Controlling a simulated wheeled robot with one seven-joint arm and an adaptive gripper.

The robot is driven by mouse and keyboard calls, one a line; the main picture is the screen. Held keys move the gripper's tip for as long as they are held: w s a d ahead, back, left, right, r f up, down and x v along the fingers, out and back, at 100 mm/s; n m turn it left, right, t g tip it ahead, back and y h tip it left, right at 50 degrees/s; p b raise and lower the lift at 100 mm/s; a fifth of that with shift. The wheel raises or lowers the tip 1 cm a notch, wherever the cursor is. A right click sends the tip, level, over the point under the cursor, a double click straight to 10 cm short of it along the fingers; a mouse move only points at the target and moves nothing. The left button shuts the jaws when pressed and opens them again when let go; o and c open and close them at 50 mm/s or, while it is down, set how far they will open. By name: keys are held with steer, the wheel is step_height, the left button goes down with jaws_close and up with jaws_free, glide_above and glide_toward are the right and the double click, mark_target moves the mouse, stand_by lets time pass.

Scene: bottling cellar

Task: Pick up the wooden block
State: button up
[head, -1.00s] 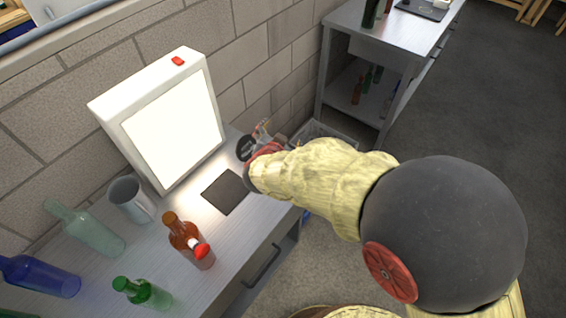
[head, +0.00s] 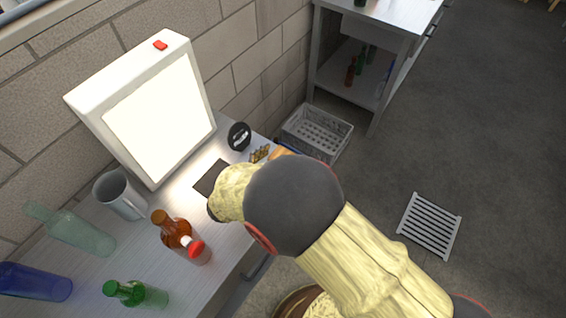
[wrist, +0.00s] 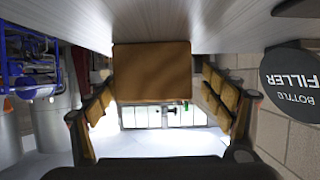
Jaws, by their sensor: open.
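The wooden block (wrist: 152,72) is a plain brown block in the middle of the wrist view, resting against the bench surface, which shows at the top of that view. My gripper (wrist: 156,95) is open, with one finger on each side of the block and visible gaps between. It is not holding the block. In the head view, a small orange-brown part of the block (head: 281,153) shows at the bench's far end, beside a gold finger of my gripper (head: 260,154). My arm hides most of the gripper there.
A black round sign (head: 239,136) reading "Bottle filler" stands close by the block. A lit white panel (head: 160,115), a grey mug (head: 119,194), an amber bottle (head: 171,230) and several other bottles are on the bench. A grey crate (head: 316,133) is beyond the bench end.

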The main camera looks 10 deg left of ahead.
steer(key=w+d+b, duration=0.2)
steer(key=w, duration=0.1)
steer(key=shift+f, duration=0.4)
steer(key=shift+w+d+f, duration=0.15)
steer(key=shift+w+d, duration=0.1)
steer(key=shift+w, duration=0.4)
steer(key=c, duration=1.4)
